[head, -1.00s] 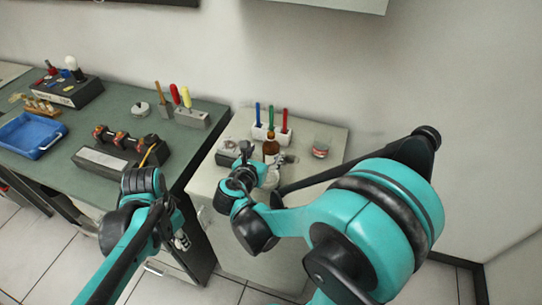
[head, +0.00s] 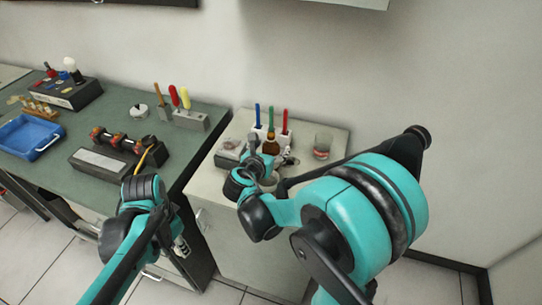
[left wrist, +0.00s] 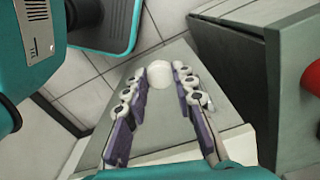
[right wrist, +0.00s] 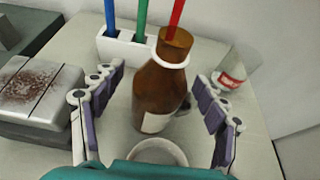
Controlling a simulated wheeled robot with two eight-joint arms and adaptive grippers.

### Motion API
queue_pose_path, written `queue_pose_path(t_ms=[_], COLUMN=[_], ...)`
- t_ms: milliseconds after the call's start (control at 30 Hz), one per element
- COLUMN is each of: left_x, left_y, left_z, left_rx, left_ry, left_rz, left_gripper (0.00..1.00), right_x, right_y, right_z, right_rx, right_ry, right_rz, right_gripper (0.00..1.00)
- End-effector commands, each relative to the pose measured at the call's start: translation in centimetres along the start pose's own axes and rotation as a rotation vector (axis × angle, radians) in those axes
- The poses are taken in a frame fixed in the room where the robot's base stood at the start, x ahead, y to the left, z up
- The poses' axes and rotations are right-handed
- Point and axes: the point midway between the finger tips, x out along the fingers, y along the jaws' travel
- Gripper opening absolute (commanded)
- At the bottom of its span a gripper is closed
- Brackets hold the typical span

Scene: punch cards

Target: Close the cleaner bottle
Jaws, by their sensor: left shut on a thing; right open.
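The brown cleaner bottle (right wrist: 162,88) stands upright on the light cabinet top, with a white ring at its neck and no cap on it; it also shows in the head view (head: 271,145). My right gripper (right wrist: 160,85) is open, with its fingers on either side of the bottle and no clear contact visible. In the head view the right gripper (head: 262,146) partly hides the bottle. My left gripper (left wrist: 160,68) is shut on a white round cap (left wrist: 160,78). In the head view the left gripper (head: 180,246) is low, in front of the cabinets, its cap too small to tell.
A white holder (right wrist: 125,49) with blue, green and red markers stands behind the bottle. A glass (head: 322,146) is to the right, a grey box (right wrist: 38,92) to the left. A pale round cup (right wrist: 158,152) sits in front of the bottle. The green bench (head: 118,98) is left.

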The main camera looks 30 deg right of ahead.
Motion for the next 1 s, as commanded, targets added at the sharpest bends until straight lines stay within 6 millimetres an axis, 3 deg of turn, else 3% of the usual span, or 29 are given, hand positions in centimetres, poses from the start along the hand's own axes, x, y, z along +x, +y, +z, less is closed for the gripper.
queue_pose_path(t_ms=[167,400,467,500,1000], left_x=[-0.03,-0.03,-0.02,-0.02,-0.65], left_y=[0.0,0.0,0.0,0.0,0.0], left_z=[0.0,0.0,0.0,0.0,0.0], left_rx=[0.0,0.0,0.0,0.0,0.0], left_ry=[0.0,0.0,0.0,0.0,0.0], left_rz=[0.0,0.0,0.0,0.0,0.0], left_gripper=[0.17,0.17,0.17,0.17,0.17], right_x=[-0.04,-0.04,-0.05,-0.05,-0.44], right_y=[-0.01,-0.01,-0.01,-0.01,-0.02], right_z=[0.02,0.01,0.03,0.02,0.95], right_rx=[0.0,0.0,0.0,0.0,0.0], right_ry=[0.0,0.0,0.0,0.0,0.0], right_rz=[0.0,0.0,0.0,0.0,-0.001], right_gripper=[0.73,0.1,0.1,0.04,0.04])
